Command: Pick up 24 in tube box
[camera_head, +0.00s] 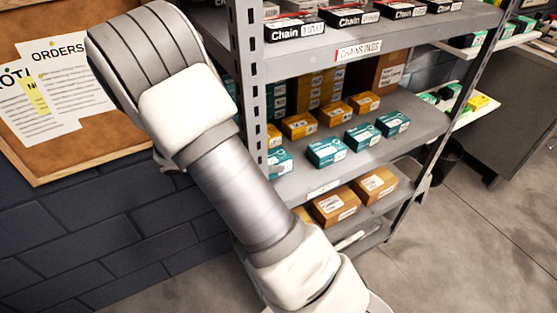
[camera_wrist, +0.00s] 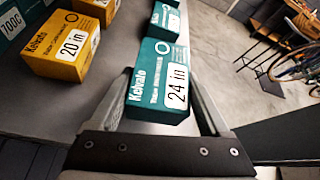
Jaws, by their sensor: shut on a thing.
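The 24 in tube box (camera_wrist: 160,82) is teal with a white "24 in" label and "Kelvato" lettering in the wrist view. My gripper (camera_wrist: 158,92) is shut on it, one finger along each side. I cannot tell whether the box still touches the shelf. In the head view my gripper is out of sight, behind or below my arm. Several teal boxes (camera_head: 327,151) stand there on the middle shelf; I cannot tell which one is the 24 in box.
A yellow "20 in" box (camera_wrist: 62,47) stands left of the held box, and another teal box (camera_wrist: 165,20) is close behind it. The grey shelf (camera_head: 400,147) also bears yellow boxes (camera_head: 299,125). Chain boxes (camera_head: 296,28) are above and brown boxes (camera_head: 336,205) below. Open floor lies right.

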